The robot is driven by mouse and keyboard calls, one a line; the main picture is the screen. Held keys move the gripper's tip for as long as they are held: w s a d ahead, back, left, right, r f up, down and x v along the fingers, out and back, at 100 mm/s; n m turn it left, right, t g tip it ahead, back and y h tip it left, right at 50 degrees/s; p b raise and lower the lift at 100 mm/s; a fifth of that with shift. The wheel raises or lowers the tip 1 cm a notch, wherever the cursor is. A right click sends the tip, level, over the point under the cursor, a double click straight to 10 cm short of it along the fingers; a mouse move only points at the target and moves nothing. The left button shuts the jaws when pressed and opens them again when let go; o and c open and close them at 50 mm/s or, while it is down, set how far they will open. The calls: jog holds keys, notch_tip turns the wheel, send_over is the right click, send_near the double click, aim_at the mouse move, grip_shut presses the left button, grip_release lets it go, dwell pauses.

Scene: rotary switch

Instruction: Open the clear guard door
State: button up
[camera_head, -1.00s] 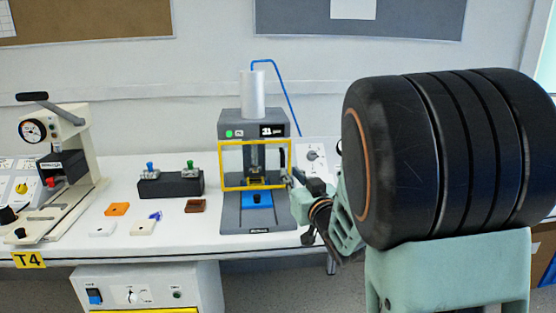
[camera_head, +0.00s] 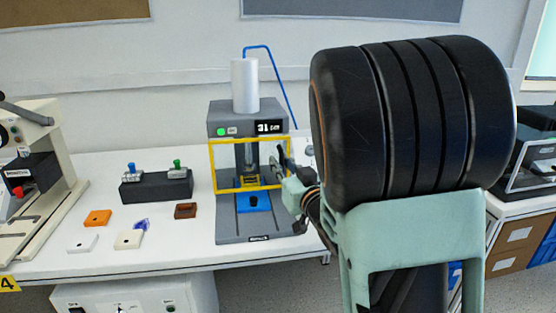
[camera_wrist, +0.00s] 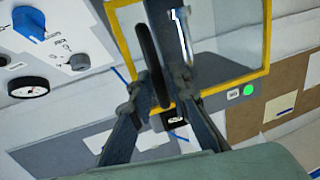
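The clear guard door (camera_head: 213,168) has a yellow frame and stands on the front of a grey press (camera_head: 232,112). It looks shut in the head view, and its frame also shows in the wrist view (camera_wrist: 240,83). A dark bar handle (camera_wrist: 148,48) stands out from the door; in the head view it is at the door's right edge, partly hidden by my arm. My gripper (camera_wrist: 163,82) has one finger on each side of the handle's near end. The finger gap is narrow, but I cannot tell whether both fingers touch the handle.
A blue block (camera_head: 253,203) lies on the press base. A black fixture (camera_head: 156,187) and several small orange, brown and white parts lie on the white bench to the left. A panel with a blue knob (camera_wrist: 30,22) and a gauge (camera_wrist: 28,87) is close beside my gripper.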

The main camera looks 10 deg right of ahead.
jog(key=shift+c, duration=0.4)
grip_shut()
